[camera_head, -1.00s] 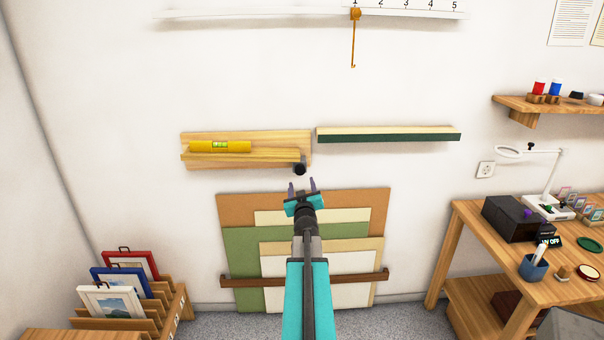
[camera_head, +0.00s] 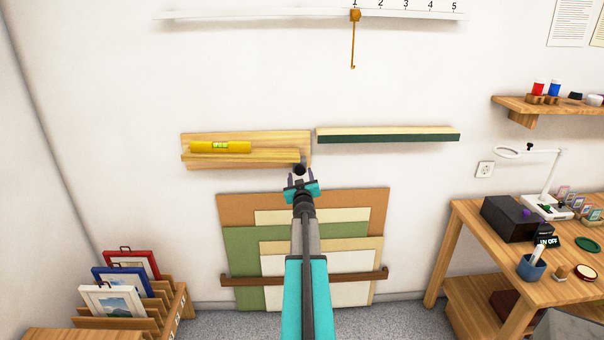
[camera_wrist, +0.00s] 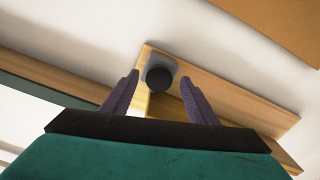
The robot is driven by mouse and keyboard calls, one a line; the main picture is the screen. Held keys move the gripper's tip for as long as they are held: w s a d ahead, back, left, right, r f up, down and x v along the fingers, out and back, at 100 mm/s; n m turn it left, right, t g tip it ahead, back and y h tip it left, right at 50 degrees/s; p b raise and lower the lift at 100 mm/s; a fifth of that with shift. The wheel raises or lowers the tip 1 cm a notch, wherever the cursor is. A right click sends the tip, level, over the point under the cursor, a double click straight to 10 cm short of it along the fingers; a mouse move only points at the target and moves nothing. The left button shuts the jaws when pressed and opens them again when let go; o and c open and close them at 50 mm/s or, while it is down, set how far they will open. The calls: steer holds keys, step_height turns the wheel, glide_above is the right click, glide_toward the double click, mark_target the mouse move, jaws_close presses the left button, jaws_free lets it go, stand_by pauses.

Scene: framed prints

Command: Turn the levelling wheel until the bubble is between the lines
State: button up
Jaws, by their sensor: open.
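The black levelling wheel (camera_head: 300,169) is a small round knob at the right end of the wooden ledge (camera_head: 240,157) on the wall. It also shows in the wrist view (camera_wrist: 159,78). A yellow spirit level (camera_head: 205,147) lies on the ledge. Its green vial (camera_head: 220,145) shows, but the bubble is too small to place against the lines. My gripper (camera_head: 300,178) is open just below the wheel in the head view. In the wrist view its two purple fingers (camera_wrist: 160,92) stand apart, with the wheel showing between and beyond them. I cannot tell whether either finger touches it.
A green-fronted ledge (camera_head: 390,136) is on the wall just right of the wheel. Large boards (camera_head: 235,207) lean against the wall below, behind my arm. A picture rack (camera_head: 165,315) stands lower left, and a wooden desk (camera_head: 470,215) stands at right.

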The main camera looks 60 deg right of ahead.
steer(key=shift+x, duration=0.8)
steer(key=shift+c, duration=0.4)
